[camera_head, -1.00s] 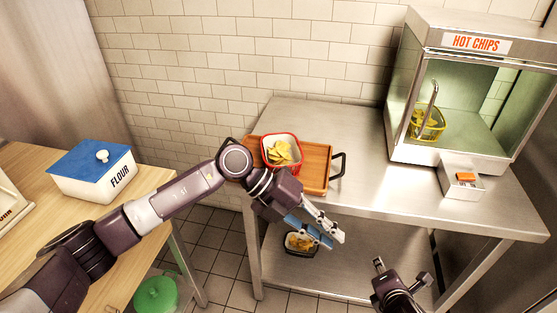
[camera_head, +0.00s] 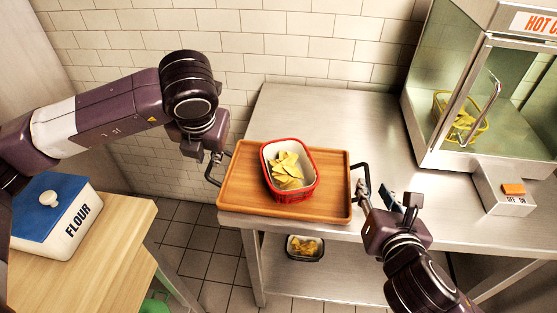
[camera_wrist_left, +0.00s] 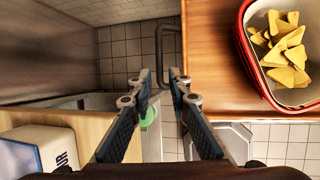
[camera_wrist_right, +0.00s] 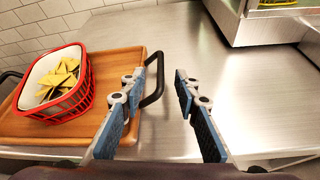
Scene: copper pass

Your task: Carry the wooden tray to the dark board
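The wooden tray (camera_head: 237,190) lies flat on the steel table, with a black handle at each end. It holds a red basket (camera_head: 293,193) of chips. My left gripper (camera_head: 207,160) is at the tray's left handle; in the left wrist view its fingers (camera_wrist_left: 161,83) are apart, with the handle (camera_wrist_left: 160,45) just ahead, between their lines. My right gripper (camera_head: 385,197) is at the right handle (camera_head: 365,178); in the right wrist view its open fingers (camera_wrist_right: 158,82) stand on either side of that handle (camera_wrist_right: 156,88). I cannot see a dark board.
A hot chips cabinet (camera_head: 510,110) and a small box (camera_head: 503,190) stand on the table's right. A wooden counter (camera_head: 95,240) with a flour bin (camera_head: 55,220) is at left. Another chip basket (camera_head: 305,248) sits on the lower shelf. Table behind the tray is clear.

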